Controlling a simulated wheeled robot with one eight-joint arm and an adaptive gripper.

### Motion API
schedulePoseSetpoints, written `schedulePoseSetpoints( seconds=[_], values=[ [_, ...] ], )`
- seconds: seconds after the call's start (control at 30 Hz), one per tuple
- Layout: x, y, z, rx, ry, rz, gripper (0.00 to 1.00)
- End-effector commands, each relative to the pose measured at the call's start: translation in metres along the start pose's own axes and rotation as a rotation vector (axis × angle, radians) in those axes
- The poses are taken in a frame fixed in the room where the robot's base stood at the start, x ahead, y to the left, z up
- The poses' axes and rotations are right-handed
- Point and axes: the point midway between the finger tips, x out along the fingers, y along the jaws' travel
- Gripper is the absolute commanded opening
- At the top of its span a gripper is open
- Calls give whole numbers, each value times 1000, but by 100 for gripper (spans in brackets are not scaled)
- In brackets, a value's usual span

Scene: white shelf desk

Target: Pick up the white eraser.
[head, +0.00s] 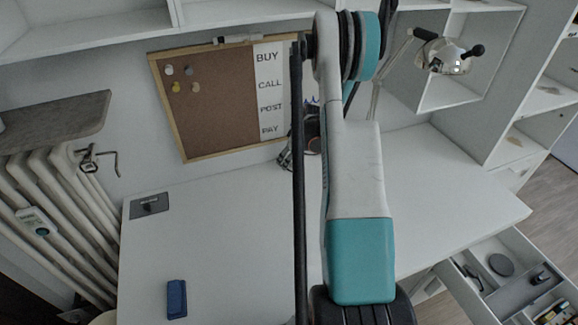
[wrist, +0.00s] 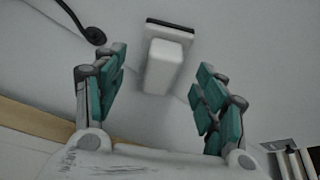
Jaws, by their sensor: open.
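The white eraser (wrist: 163,68), a white block with a dark strip along its far edge, shows at the upper middle of the wrist view. It lies against a pale surface. My gripper (wrist: 160,79) is open, with one teal-padded finger on each side of the eraser in the picture. Gaps show between both fingers and the block, and nothing is held. I cannot tell how far the fingertips are from it in depth. In the head view I cannot make out my gripper or surely pick out the eraser; my arm covers the middle.
A cork board (head: 213,100) with a word list hangs behind the white desk (head: 230,240). A blue object (head: 176,299) lies at the desk's front left. A chrome lamp (head: 447,56) stands right of my arm. An open drawer (head: 507,275) is at lower right. A dark cable (wrist: 80,22) shows near the gripper.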

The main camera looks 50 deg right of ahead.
Motion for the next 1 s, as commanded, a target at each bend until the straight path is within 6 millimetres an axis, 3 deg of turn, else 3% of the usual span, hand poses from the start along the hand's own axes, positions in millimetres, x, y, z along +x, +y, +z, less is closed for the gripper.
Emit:
schedulePoseSetpoints(
  seconds=[0.1,0.33,0.57,1.0],
  values=[
    [16,0,1,0,0,0,65],
    [16,0,0,1,0,0,65],
    [16,0,0,1,0,0,17],
    [12,0,-2,1,0,0,13]
  ],
)
